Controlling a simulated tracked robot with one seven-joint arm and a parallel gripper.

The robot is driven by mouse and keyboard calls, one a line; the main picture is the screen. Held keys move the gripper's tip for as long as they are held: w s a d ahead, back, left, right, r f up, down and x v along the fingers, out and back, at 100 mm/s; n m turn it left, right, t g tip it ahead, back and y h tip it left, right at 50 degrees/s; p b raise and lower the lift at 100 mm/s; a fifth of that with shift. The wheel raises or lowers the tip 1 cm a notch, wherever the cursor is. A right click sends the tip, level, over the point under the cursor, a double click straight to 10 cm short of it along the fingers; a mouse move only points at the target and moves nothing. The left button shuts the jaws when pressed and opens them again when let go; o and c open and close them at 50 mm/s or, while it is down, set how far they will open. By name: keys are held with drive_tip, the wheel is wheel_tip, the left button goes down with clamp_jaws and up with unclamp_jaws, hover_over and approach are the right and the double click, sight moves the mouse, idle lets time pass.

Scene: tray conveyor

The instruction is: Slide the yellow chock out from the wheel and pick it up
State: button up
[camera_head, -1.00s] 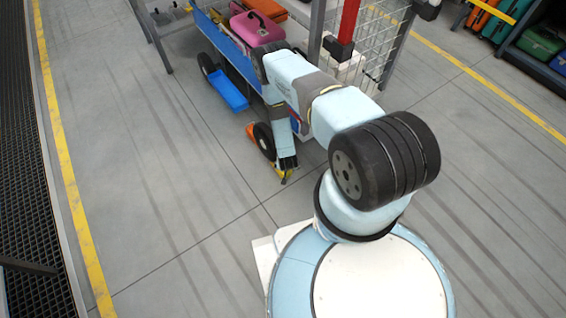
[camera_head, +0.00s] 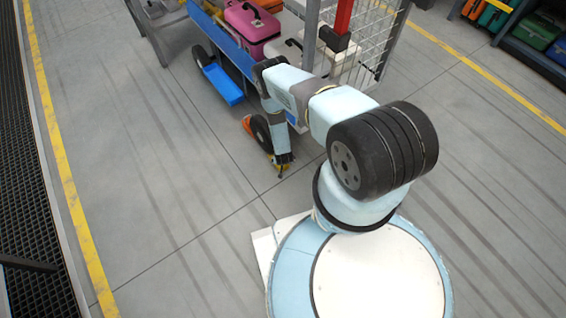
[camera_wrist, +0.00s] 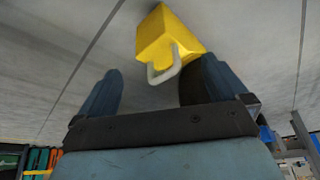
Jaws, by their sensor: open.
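The yellow chock (camera_wrist: 165,35) shows in the wrist view with a pale loop handle (camera_wrist: 166,66) facing my gripper (camera_wrist: 160,68). My gripper is open and empty, one finger on each side of the handle. The chock's body lies just beyond the fingertips, closer to the right finger. In the head view my gripper (camera_head: 284,163) points down at the floor beside the cart's dark wheel (camera_head: 261,133). Only a little of the yellow chock (camera_head: 273,165) shows there, mostly covered by my gripper. Whether the chock touches the wheel cannot be told.
An orange object (camera_head: 247,124) lies on the wheel's other side. A blue piece (camera_head: 222,88) lies near another wheel (camera_head: 200,57). The cart with its blue side (camera_head: 228,43) and pink case (camera_head: 252,30) stands behind. The floor at left is clear.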

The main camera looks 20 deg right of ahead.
drive_tip(key=shift+x, duration=2.65)
drive_tip(key=shift+c, duration=0.5)
